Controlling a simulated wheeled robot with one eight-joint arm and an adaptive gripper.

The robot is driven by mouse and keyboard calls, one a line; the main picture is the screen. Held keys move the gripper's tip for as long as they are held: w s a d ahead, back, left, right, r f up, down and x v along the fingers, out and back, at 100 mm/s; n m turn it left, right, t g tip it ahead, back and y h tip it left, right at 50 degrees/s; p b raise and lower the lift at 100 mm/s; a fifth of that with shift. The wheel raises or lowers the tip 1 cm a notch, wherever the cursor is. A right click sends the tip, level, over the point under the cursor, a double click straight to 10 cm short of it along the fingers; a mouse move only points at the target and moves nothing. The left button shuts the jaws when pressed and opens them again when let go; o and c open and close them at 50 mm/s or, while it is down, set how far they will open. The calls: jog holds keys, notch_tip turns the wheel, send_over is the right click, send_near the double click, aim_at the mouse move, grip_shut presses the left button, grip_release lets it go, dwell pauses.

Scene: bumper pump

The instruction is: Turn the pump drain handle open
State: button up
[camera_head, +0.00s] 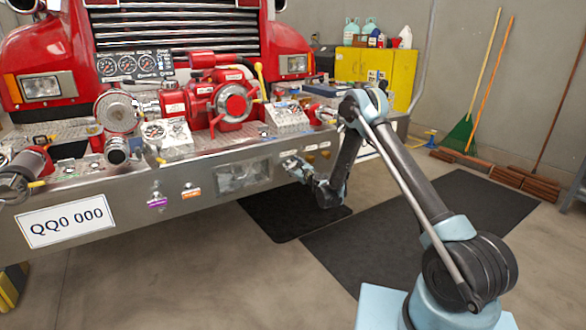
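The red pump (232,103) sits on the front bumper (120,190) of a red fire truck. A purple handle (157,200) and an orange handle (191,190) stick out of the bumper's front face, left of centre. Which handle is the pump drain handle cannot be read at this size. My gripper (294,164) is at the bumper's front face, right of the clear panel (243,176) and well to the right of both handles. It is small and dark here, so its finger opening and any contact with the bumper cannot be made out.
Gauges (128,65), hose fittings (117,152) and a yellow lever (260,78) crowd the bumper top. Black mats (430,215) lie on the floor. A yellow cabinet (405,72) and brooms (489,85) stand behind. The floor before the licence plate (66,219) is clear.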

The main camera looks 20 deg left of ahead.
jog(key=shift+n, duration=0.3)
jog(key=n, duration=0.6)
jog(key=shift+s+f, duration=0.1)
jog(key=n, duration=0.6)
jog(key=shift+s+n, duration=0.1)
jog(key=shift+n, duration=0.2)
jog(key=shift+a, duration=0.1)
dwell(0.4)
jog(key=o, duration=1.1)
jog(key=shift+f, duration=0.15)
jog(key=shift+c, duration=0.2)
